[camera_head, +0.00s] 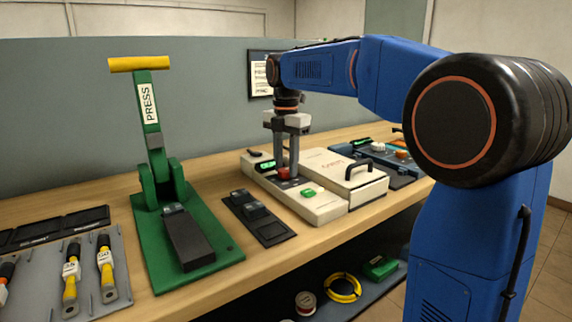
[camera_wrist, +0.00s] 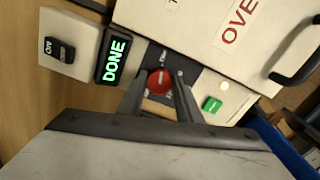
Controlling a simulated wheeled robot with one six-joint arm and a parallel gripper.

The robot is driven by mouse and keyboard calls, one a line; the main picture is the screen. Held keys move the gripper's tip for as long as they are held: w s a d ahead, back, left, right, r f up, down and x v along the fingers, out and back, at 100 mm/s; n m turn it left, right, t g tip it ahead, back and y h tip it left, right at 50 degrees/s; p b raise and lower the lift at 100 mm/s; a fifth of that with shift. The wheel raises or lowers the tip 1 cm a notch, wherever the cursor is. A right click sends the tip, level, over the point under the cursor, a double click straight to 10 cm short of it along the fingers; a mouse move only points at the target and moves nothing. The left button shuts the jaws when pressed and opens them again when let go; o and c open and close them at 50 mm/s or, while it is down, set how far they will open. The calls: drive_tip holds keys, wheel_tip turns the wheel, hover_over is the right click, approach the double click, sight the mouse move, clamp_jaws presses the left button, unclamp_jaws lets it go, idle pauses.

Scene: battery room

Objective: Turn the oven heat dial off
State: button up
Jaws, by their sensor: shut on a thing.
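The oven (camera_head: 345,178) is a cream box with a black handle on its lid, on the bench right of centre. A cream control panel (camera_head: 318,207) lies along its near left side. The red heat dial (camera_head: 284,173) stands on the panel, and it also shows in the wrist view (camera_wrist: 159,80). My gripper (camera_head: 287,167) points down with its two fingers closed on the sides of the dial; the wrist view shows the fingertips (camera_wrist: 158,88) around it. The lit display (camera_wrist: 115,58) reads DONE in green. The dial's small markings are too blurred to read.
A black switch (camera_wrist: 60,50) marked ON and a green button (camera_wrist: 211,104) lie on either side of the dial. A green press (camera_head: 165,195) stands at the left, with dark blocks (camera_head: 258,217) between. A blue tray (camera_head: 382,158) lies beyond the oven.

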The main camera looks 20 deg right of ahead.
sight(286, 169)
drive_tip(key=o, duration=1)
drive_tip(key=shift+o, duration=0.2)
drive_tip(key=shift+r, duration=0.15)
wheel_tip(286, 169, up, 17)
drive_tip(key=shift+s, duration=0.1)
